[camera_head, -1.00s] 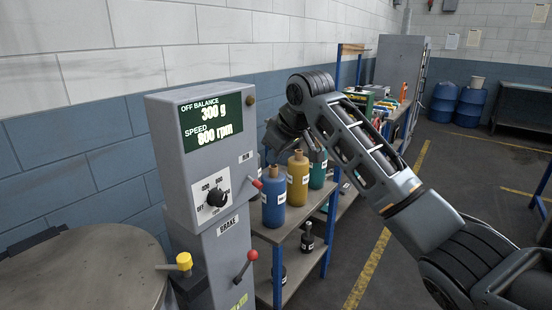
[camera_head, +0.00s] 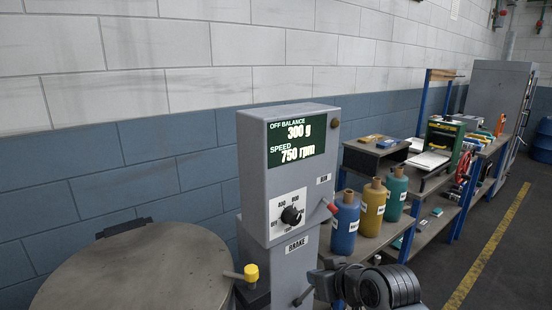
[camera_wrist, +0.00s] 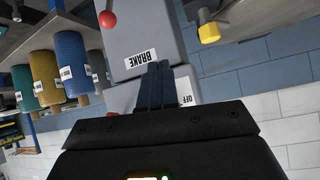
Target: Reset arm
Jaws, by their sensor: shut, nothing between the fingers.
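My arm shows at the bottom of the head view, folded low in front of the shelf and beside the control column. The fingers are hidden in that view. In the wrist view my gripper (camera_wrist: 155,85) is shut and empty, with its two dark fingers together. The picture there is upside down, with the control column behind the fingers. The grey control column (camera_head: 252,180) has a green display reading 300 g and 750 rpm, a black dial (camera_head: 291,216) and a red-tipped lever (camera_head: 332,209). I cannot tell the distance from the fingers to the column.
Open floor (camera_head: 505,270) lies at the right.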

